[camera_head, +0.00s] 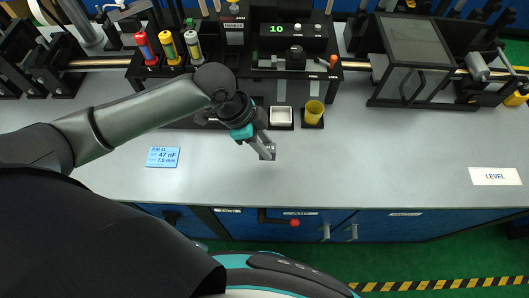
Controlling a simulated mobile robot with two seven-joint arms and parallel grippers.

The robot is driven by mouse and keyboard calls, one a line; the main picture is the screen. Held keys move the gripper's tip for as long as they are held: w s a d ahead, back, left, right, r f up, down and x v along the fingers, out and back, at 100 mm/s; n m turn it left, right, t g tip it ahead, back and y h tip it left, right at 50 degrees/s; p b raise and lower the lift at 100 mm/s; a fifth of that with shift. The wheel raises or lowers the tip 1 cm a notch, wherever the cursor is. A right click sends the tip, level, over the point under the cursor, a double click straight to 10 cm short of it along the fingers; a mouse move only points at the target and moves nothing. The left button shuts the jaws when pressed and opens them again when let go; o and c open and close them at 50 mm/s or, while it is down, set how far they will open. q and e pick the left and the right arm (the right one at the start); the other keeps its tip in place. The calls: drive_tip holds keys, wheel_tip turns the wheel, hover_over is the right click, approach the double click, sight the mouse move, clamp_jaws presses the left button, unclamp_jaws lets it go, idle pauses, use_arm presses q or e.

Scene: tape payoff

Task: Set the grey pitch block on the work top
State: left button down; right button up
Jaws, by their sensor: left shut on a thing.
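My left arm comes in from the left, and my left gripper (264,144) is over the middle of the grey work top (385,170). It is shut on a small grey piece, which I take to be the grey pitch block (268,153). The jaws hide part of the block. I cannot tell whether the block touches the work top or is held just above it. My right gripper is not in view.
A blue card (163,157) lies at left, a white LEVEL label (495,176) at right. Machines line the back. The work top right of the gripper is clear.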

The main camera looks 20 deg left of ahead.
use_arm(q)
drive_tip(key=shift+f+b, duration=0.4)
drive_tip(key=shift+f, duration=1.8)
drive_tip(key=c, duration=0.6)
unclamp_jaws()
drive_tip(key=shift+f, duration=0.15)
drive_tip(key=p+v, duration=0.2)
drive_tip(key=v, duration=1)
